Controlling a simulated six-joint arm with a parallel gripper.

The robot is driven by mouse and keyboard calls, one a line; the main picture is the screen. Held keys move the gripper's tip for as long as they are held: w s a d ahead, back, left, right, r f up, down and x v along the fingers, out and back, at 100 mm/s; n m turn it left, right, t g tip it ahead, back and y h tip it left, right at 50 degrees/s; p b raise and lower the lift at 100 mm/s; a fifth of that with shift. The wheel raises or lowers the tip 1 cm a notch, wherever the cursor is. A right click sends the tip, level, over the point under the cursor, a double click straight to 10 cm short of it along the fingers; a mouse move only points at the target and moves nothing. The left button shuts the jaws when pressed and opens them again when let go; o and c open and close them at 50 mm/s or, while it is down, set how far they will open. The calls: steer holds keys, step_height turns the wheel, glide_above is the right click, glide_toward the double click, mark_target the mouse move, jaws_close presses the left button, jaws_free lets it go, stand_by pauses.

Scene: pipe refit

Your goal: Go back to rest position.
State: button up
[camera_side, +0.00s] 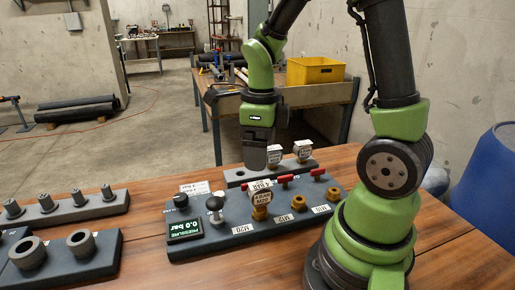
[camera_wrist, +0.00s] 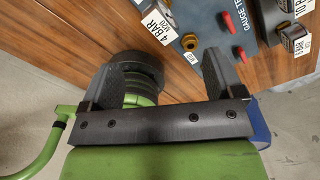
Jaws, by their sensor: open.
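My gripper (camera_side: 256,160) hangs pointing down behind the gauge test panel (camera_side: 222,232), beside the small grey rack (camera_side: 235,175). In the wrist view my gripper (camera_wrist: 160,75) has its two fingers wide apart with nothing held between them. A gauge labelled 4 BAR M20 (camera_side: 260,192) stands on the panel's left brass port, by the M20 label, and its top shows in the wrist view (camera_wrist: 158,25). Two brass ports (camera_side: 299,203) to its right are bare. Two more labelled gauges (camera_side: 303,150) stand in the rack; the left one is close to my gripper.
Red valve handles (camera_side: 284,179) and a black knob (camera_side: 214,204) rise from the panel, whose display (camera_side: 184,228) reads 0.0 bar. Holders with grey fittings (camera_side: 70,208) and grey rings (camera_side: 80,242) lie at left. A yellow bin (camera_side: 315,70) stands on the bench behind.

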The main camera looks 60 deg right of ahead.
steer(key=s+a+r+n+t, duration=0.2)
steer(key=a+r+n, duration=0.1)
steer(key=n, duration=0.6)
steer(key=s+a+r+n+t+y, duration=0.1)
steer(key=r+n, duration=0.4)
steer(key=n, duration=0.5)
steer(key=s+a+r+n+t, duration=0.4)
steer(key=n, duration=0.6)
steer(key=shift+a+r+y, duration=0.3)
steer(key=shift+a+y, duration=0.1)
steer(key=shift+s, duration=0.1)
